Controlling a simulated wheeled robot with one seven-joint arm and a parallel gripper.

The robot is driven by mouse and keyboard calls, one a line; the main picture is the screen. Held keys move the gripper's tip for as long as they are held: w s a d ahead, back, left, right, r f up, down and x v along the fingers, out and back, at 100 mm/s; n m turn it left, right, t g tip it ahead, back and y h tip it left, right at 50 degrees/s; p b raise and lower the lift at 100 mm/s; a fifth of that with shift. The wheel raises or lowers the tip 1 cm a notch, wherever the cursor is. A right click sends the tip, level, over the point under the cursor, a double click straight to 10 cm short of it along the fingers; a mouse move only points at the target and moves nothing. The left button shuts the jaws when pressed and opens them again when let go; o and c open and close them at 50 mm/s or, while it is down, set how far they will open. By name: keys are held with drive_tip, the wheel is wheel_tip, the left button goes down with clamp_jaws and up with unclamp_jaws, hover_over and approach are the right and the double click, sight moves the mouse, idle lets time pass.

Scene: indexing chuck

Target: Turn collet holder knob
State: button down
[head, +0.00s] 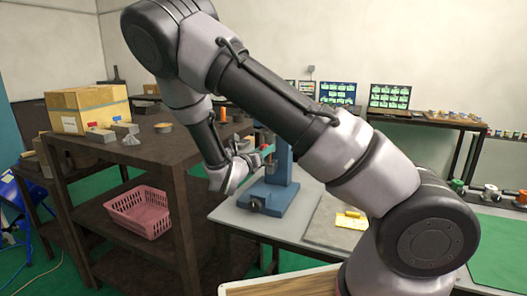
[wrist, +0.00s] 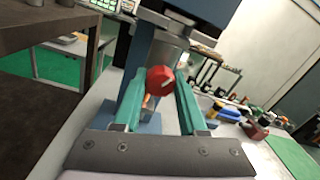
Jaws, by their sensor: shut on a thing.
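The collet holder is a blue upright machine (head: 284,165) on the grey workbench. In the head view my gripper (head: 264,150) is at the upper front of the blue machine, and the knob is too small there to make out clearly. The wrist view also shows the blue post (wrist: 138,55) behind the fingers and a grey cylindrical part above the knob.
A dark shelf (head: 160,155) with a cardboard box (head: 88,108) and a pink basket (head: 140,212) stands left of the bench. A grey plate (head: 322,222) with a yellow piece (head: 350,220) lies right of the machine. Monitors and small parts stand behind.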

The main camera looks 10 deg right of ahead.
drive_tip(key=shift+f, duration=0.1)
drive_tip(key=shift+c, duration=2.3)
unclamp_jaws()
drive_tip(key=shift+s+a, duration=0.1)
drive_tip(key=v, duration=1)
drive_tip(key=shift+s+a, duration=0.2)
